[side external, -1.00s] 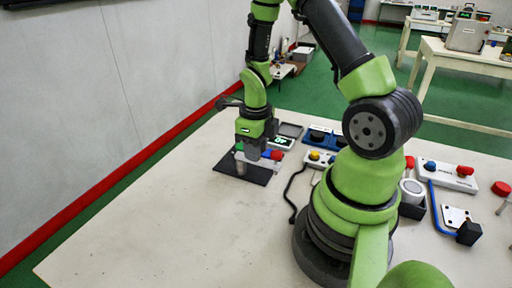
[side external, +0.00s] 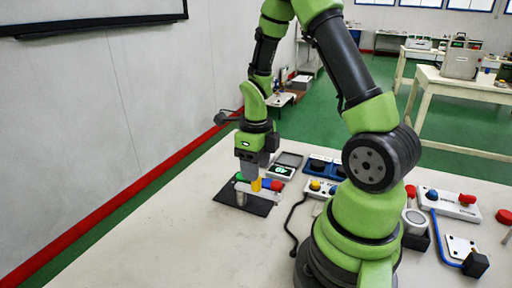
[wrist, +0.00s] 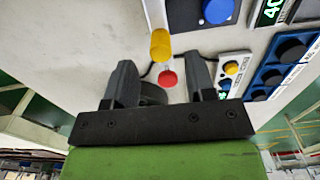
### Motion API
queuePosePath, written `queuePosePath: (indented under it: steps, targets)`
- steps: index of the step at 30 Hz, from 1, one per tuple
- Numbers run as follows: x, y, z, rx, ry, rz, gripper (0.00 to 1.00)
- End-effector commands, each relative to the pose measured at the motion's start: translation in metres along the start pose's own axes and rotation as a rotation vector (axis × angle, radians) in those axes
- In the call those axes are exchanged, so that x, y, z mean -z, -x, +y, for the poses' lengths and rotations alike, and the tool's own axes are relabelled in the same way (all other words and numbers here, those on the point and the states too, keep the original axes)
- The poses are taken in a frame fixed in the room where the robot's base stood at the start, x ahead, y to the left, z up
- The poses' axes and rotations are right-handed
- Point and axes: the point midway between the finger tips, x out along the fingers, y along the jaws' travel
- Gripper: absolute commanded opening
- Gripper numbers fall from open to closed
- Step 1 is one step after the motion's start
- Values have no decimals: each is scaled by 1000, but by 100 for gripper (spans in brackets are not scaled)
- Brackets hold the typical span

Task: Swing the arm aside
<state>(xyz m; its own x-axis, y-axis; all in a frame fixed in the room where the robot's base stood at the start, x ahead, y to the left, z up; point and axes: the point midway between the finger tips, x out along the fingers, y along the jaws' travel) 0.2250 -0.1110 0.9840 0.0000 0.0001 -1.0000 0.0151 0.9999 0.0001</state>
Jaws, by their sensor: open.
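My gripper (side external: 257,172) is open and points down, just above a white stand (side external: 262,192) on a black mat (side external: 228,196). The yellow piece (side external: 256,185) shows directly below my fingertips. In the wrist view my gripper (wrist: 162,75) has its two dark fingers spread apart with no object clamped between them.
A black cable (side external: 297,213) lies near my base. A wall is on the left. The front-left tabletop (side external: 160,235) is bare.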

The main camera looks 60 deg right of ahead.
Motion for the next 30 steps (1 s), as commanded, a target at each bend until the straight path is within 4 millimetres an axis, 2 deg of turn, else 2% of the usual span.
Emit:
queuePosePath:
  steps: [3,9,14,23,26,30]
  targets:
    - [-1,24,0,4,0,-7,50]
    - [-1,51,0,2,-1,-4,50]
    - [0,59,0,0,0,0,50]
    - [0,60,1,0,4,0,50]
    - [0,66,4,5,70,-18,50]
    - [-1,92,21,33,368,-90,50]
